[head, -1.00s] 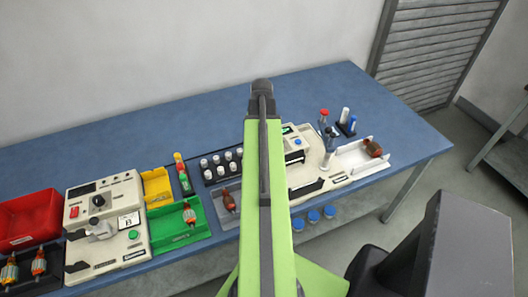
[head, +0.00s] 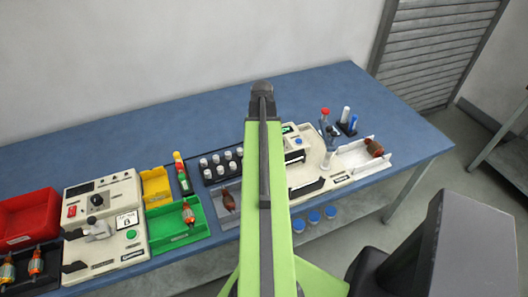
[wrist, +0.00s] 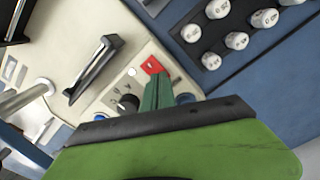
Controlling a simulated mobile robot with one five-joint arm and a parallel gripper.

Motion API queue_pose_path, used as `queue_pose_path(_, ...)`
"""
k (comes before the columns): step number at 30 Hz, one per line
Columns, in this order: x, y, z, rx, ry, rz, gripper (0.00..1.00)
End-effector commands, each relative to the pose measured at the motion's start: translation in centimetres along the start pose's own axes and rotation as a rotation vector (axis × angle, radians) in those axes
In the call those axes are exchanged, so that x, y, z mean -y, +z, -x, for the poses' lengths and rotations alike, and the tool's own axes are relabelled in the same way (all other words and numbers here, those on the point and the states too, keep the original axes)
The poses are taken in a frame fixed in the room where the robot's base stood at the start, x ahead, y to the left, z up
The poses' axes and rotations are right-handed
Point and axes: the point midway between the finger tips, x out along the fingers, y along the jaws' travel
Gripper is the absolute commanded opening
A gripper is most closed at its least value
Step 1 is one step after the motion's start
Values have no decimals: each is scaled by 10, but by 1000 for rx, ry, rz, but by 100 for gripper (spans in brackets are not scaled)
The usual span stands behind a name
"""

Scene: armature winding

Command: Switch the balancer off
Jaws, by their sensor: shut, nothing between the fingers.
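A cream machine (head: 310,170) with a small green screen stands right of my arm in the head view, partly hidden by it. I take it as the balancer; no readable label confirms this. The head view hides my gripper behind the arm.
White-capped bottles (wrist: 240,26) stand close beside the panel. Another cream machine (head: 102,195) with a red switch stands left, among red, yellow and green bins (head: 165,238). A white tray (head: 350,163) lies right. The blue bench (head: 215,115) is clear at the back.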

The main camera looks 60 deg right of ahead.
Motion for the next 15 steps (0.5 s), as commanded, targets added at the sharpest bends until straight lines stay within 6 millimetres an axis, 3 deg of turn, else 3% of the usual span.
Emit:
queue_pose_path(8, 0, 0, -1, 0, 0, 0, 0)
queue_pose_path(15, 0, 0, 20, 0, 0, 0, 0)
